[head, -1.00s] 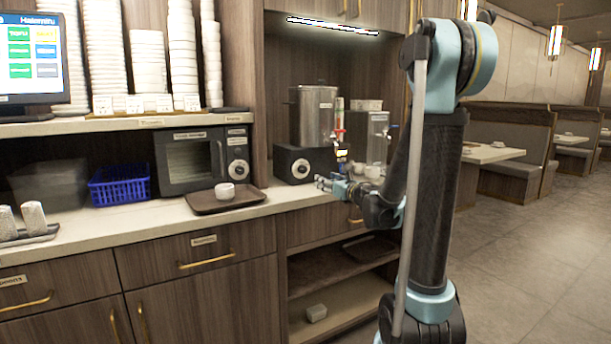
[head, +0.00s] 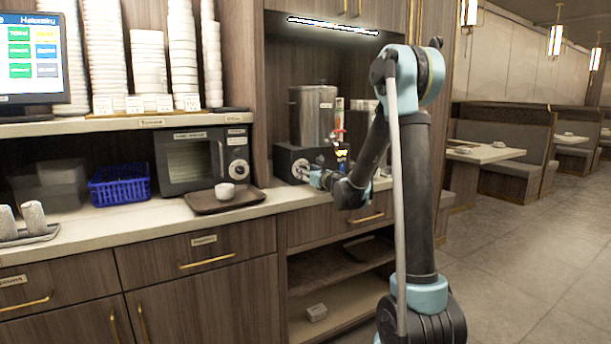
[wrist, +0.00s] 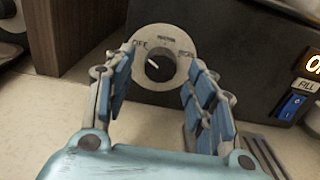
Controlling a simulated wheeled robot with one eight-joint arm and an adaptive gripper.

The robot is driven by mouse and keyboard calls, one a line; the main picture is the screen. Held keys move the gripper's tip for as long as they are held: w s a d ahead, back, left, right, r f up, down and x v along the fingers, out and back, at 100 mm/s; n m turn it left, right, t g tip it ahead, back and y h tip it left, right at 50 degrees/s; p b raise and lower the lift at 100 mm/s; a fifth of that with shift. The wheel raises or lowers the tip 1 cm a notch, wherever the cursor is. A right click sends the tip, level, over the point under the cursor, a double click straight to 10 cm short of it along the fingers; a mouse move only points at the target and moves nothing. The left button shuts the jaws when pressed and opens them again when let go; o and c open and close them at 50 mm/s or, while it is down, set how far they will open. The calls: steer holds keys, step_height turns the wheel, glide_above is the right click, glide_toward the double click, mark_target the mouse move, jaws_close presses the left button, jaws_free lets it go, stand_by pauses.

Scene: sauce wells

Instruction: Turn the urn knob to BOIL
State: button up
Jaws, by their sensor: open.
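The steel urn (head: 312,115) stands on a black base (head: 283,157) in the counter alcove. In the wrist view the base front carries a round black knob (wrist: 160,68) on a pale dial plate (wrist: 165,38). OFF is at the plate's left and what looks like BOIL at its right; the top label is too small to read. The knob's white mark points up-left, towards OFF. My gripper (wrist: 161,62) is open, its blue-padded fingers on either side of the knob. I cannot tell whether they touch it. In the head view my gripper (head: 314,175) partly hides the dial.
A lit panel with a blue FILL switch (wrist: 292,106) is right of the knob, above a slotted grate (wrist: 264,152). A microwave (head: 190,163) and a brown tray (head: 205,203) with a white cup (head: 225,191) stand to the left.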

steer(key=shift+w+a, duration=0.3)
steer(key=shift+w, duration=0.1)
steer(key=c, duration=1.1)
steer(key=shift+o, duration=0.2)
